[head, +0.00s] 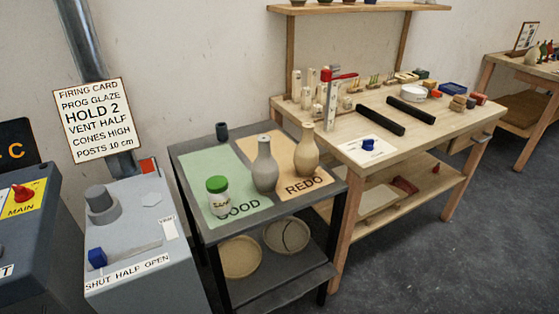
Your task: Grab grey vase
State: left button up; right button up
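A grey vase (265,165) with a round body and narrow neck stands upright on the dark two-tier table. It is near the border between the green GOOD mat (206,172) and the tan REDO mat (318,181). A tan vase (306,151) stands upright just right of it on the REDO mat. A white jar with a green lid (218,195) stands to its left on the GOOD mat. Neither of my grippers shows in the head view.
A small dark cup (222,131) stands at the table's back edge. Two shallow bowls lie on its lower shelf. A grey kiln box (145,245) is at the left, below a firing card (93,120). A wooden workbench (440,118) crowded with tools is at the right. Grey floor is open at front right.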

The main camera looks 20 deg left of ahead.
aim_at(264, 174)
jog(key=i+l+u, duration=0.15)
jog(key=i+u, duration=0.2)
jog(key=i+l+u, duration=0.2)
jog(key=u, duration=0.15)
